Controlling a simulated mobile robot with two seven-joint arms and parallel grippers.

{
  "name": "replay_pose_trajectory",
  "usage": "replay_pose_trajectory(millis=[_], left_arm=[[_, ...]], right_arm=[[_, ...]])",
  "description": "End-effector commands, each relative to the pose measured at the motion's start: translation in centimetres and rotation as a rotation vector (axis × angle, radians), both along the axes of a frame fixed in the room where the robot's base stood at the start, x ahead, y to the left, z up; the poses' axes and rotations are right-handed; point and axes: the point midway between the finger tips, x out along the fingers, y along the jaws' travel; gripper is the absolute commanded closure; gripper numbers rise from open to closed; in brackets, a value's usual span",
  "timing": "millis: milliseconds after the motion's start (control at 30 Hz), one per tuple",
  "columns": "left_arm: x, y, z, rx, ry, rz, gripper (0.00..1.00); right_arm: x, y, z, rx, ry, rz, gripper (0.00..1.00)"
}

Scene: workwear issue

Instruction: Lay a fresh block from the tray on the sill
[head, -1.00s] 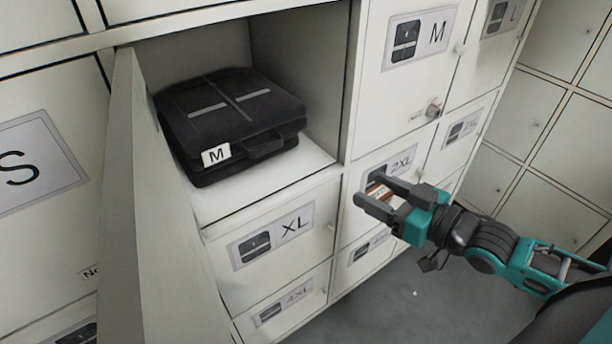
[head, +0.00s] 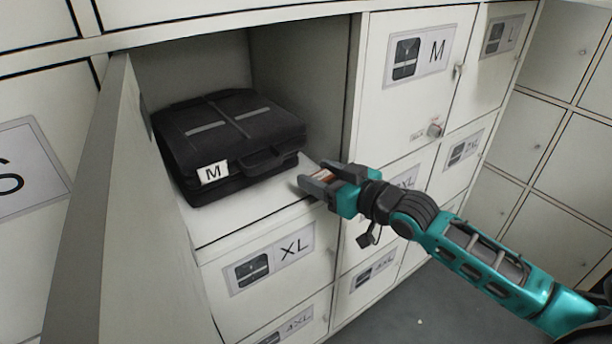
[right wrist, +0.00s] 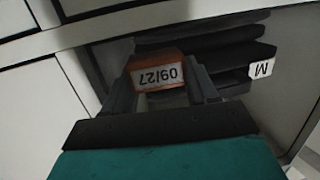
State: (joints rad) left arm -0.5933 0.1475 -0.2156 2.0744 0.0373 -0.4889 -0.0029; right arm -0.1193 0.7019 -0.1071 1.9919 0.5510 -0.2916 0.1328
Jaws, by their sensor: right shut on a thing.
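My right gripper (head: 318,184) is shut on a small reddish-brown block (right wrist: 157,72), which has a white label reading "09/27" in the right wrist view. In the head view the block is mostly hidden between the fingers. The gripper is at the front right edge of the open compartment, over or just in front of its white floor (head: 226,226); I cannot tell its exact height. A black case (head: 232,140) tagged "M" lies inside, just left of the gripper and apart from it. No tray shows. My left gripper is not in view.
The compartment's open door (head: 92,220) stands out on the left. Closed lockers (head: 412,85) with size labels and small knobs lie to the right and below. The compartment floor is bare in front of and right of the case.

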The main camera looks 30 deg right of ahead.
Motion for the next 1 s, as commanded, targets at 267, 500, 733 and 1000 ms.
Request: replay_pose_trajectory(millis=[267, 500, 733, 1000], left_arm=[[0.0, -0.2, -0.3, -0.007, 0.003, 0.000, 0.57], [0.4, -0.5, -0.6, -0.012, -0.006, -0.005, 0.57], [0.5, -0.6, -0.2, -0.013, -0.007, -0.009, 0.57], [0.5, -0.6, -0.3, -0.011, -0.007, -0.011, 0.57]], right_arm=[[2.3, 0.7, 0.0, 0.001, -0.003, 0.000, 0.71], [3.9, 1.3, -1.4, -0.001, 0.002, 0.000, 0.71], [3.9, 1.3, -1.5, -0.001, 0.000, 0.000, 0.71], [3.9, 1.3, -1.7, -0.001, 0.001, 0.000, 0.36]])
